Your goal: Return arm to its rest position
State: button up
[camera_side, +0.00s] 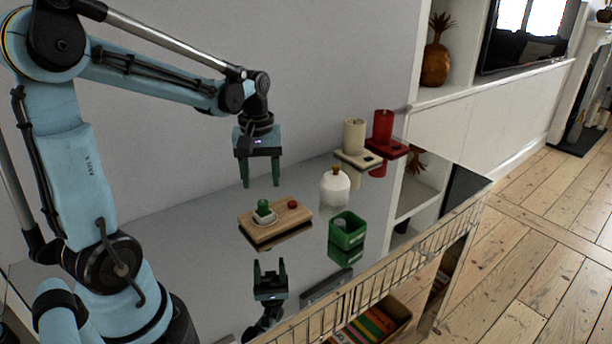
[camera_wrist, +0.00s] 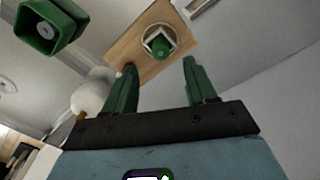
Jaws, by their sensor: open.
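In the wrist view my gripper (camera_wrist: 158,75) shows the same open, empty fingers. The wooden board (camera_side: 285,229) lies on the surface, with a white holder (camera_side: 265,218) and a green piece (camera_side: 263,206) in it at the left. A small red piece (camera_side: 292,204) sits on the board's right part. The board (camera_wrist: 125,40) and green piece (camera_wrist: 160,47) also show in the wrist view.
A green open box (camera_side: 347,230) stands right of the board, with a white bottle (camera_side: 335,187) behind it. A cream cup (camera_side: 354,135) and a red cup (camera_side: 382,126) stand on stands farther back. A wall (camera_side: 220,40) rises behind my arm.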

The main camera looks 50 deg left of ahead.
jog(key=shift+d, duration=0.1)
jog(key=s+d+r+m+t, duration=0.2)
jog(key=d+m+t, duration=0.5)
jog(key=d+m, duration=0.5)
jog(key=d, duration=0.2)
jog(key=shift+s+d+r, duration=0.15)
jog(key=shift+d+r, duration=0.15)
jog(key=shift+d, duration=0.05)
